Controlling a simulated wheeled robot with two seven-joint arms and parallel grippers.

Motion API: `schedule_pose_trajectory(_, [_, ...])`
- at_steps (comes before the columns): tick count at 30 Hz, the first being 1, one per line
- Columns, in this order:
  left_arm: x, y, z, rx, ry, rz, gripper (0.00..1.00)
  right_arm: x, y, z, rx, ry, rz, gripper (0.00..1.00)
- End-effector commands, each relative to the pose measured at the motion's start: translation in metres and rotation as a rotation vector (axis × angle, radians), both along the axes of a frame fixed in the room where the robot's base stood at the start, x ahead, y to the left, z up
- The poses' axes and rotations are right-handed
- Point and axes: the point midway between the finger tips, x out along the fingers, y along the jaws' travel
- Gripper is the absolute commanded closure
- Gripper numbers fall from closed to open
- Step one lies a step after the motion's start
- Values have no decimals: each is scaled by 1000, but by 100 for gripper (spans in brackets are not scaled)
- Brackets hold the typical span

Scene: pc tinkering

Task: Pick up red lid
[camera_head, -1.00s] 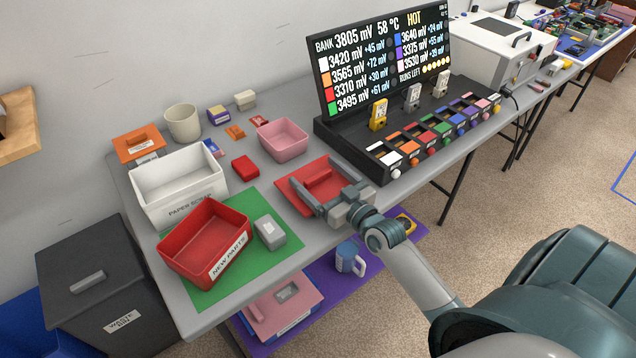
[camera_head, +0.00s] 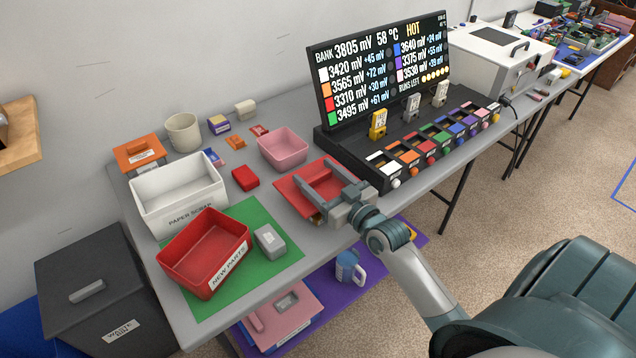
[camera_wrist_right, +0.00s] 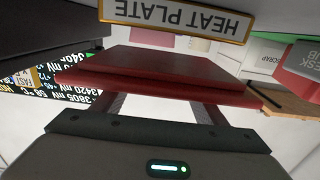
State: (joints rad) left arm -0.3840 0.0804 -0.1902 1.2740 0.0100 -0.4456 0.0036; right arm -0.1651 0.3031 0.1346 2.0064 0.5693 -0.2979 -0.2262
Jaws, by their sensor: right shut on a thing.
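The red lid (camera_head: 297,199) is a flat red plate with a raised red handle part, in the middle of the head view. My right gripper (camera_head: 318,187) is shut on the lid, its two grey fingers reaching over it. The lid looks slightly raised, and something yellowish shows under its front edge. In the right wrist view the red lid (camera_wrist_right: 165,75) fills the middle, in front of the fingers. My left gripper is not in view.
A pink bin (camera_head: 283,150) and a small red block (camera_head: 245,178) lie left of the lid. The black bank console (camera_head: 350,145) stands close on its right. A red tray (camera_head: 205,250) and grey block (camera_head: 270,240) sit on a green mat (camera_head: 285,256). A blue mug (camera_head: 346,268) is below.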

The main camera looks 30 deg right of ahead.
Motion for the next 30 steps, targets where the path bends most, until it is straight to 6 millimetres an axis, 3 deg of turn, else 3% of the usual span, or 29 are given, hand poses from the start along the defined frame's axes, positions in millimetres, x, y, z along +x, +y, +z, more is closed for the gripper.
schedule_pose_trajectory(1, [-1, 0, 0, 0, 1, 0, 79, 0, 0, 12, 0, -5, -1, 65])
schedule_pose_trajectory(18, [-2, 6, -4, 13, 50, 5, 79, -69, -74, 67, -3, 0, 0, 65])
schedule_pose_trajectory(30, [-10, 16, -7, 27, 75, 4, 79, -80, -86, 78, 1, -1, 0, 65])
